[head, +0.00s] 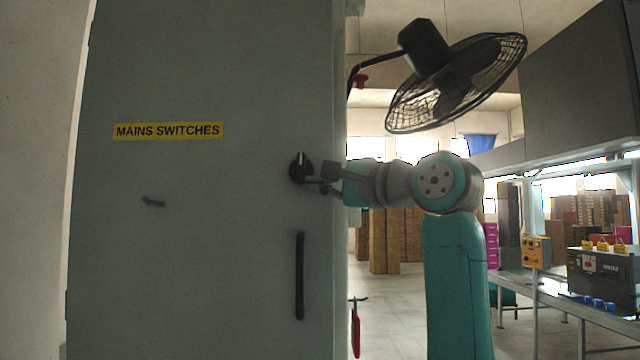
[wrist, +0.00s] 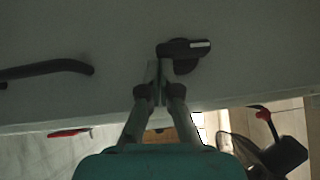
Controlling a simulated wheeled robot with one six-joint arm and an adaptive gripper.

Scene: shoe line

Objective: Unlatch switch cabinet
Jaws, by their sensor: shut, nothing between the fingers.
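The grey switch cabinet (head: 200,240) fills the left of the head view, its door shut, with a yellow "MAINS SWITCHES" label (head: 168,131). A black rotary latch (head: 300,167) sits near the door's right edge, its white mark upright. The latch also shows in the wrist view (wrist: 186,48). A black vertical bar handle (head: 299,276) is below it, at the left in the wrist view (wrist: 50,70). My gripper (head: 314,184) is shut and empty, its fingertips (wrist: 158,74) beside the latch's lower end. I cannot tell whether they touch it.
A black fan (head: 455,80) hangs above my arm, right of the cabinet. A workbench (head: 545,290) with equipment stands at the far right. A red object (head: 356,333) hangs by the cabinet's right side. Open floor lies between cabinet and bench.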

